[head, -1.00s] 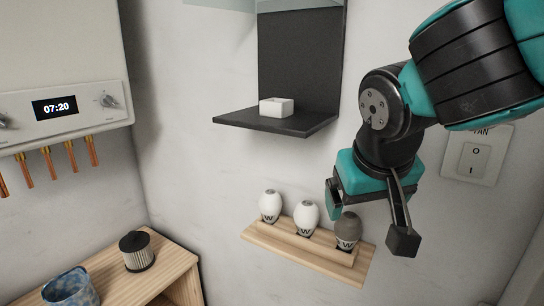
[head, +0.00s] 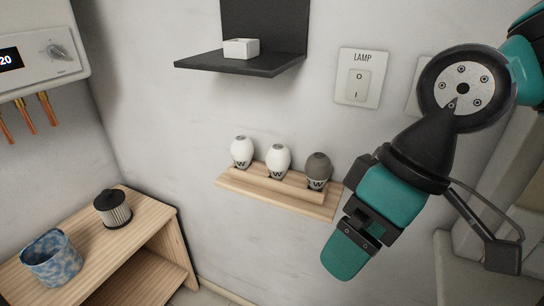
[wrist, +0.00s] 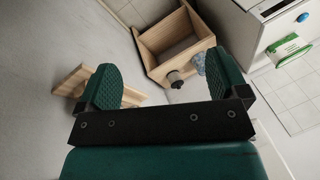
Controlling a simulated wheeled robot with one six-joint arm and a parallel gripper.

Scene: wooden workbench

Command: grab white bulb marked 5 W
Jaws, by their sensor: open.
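Three bulbs stand in a row on a small wooden rack (head: 232,187) on the wall. The left bulb (head: 242,151) and the middle bulb (head: 277,160) are white; the right bulb (head: 317,169) is dark grey. Each shows a "W" near its base, but I cannot read any number. My gripper (head: 352,245) is right of the rack and lower in the picture, apart from the bulbs. In the wrist view my gripper (wrist: 163,82) is open with nothing between its fingers. The rack (wrist: 70,82) shows there behind the left finger; no bulb is visible.
A black shelf (head: 215,63) with a white box (head: 241,48) is above the rack. A LAMP switch (head: 358,78) is on the wall at right. A wooden cabinet (head: 150,222) at left bears a black-topped canister (head: 113,209) and a blue pot (head: 51,259).

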